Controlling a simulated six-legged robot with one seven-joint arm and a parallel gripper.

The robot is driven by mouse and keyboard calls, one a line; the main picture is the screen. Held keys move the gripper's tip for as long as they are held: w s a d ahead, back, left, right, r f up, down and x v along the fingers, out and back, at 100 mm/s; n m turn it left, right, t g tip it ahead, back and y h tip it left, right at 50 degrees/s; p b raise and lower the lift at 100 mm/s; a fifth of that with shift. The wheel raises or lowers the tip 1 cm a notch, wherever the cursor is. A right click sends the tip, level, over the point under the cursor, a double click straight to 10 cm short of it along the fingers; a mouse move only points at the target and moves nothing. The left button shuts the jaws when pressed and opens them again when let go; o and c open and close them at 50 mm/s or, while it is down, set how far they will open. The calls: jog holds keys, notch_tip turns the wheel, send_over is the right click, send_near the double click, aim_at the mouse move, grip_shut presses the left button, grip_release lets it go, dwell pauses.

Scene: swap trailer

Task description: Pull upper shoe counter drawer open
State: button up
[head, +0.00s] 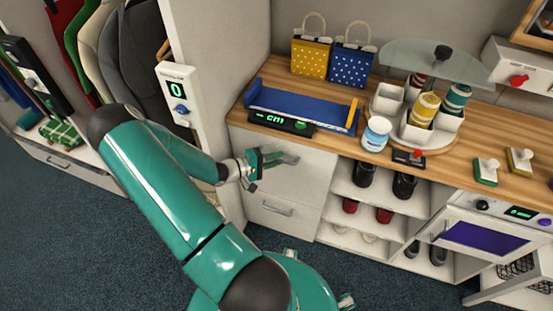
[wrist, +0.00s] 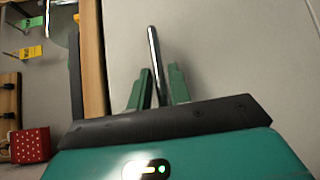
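The upper drawer (head: 308,172) of the white counter is under the wooden top, and its front looks flush with the cabinet. Its metal bar handle (head: 288,159) is partly hidden by my gripper (head: 262,163) in the head view. In the wrist view, the handle (wrist: 154,52) runs between the two green fingers of my gripper (wrist: 159,86). The fingers stand apart on either side of the bar, with a small gap visible on the right side. I cannot tell whether the left finger touches it.
A lower drawer with its own handle (head: 277,208) is below. A blue tray (head: 300,103) and a green-lit display (head: 282,122) stand on the countertop above. Open shoe shelves (head: 340,187) are to the right. Carpet (head: 395,291) is clear in front.

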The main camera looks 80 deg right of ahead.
jog(key=shift+s+d, duration=0.2)
jog(key=shift+s, duration=0.05)
grip_shut()
jog(key=shift+a, duration=0.1)
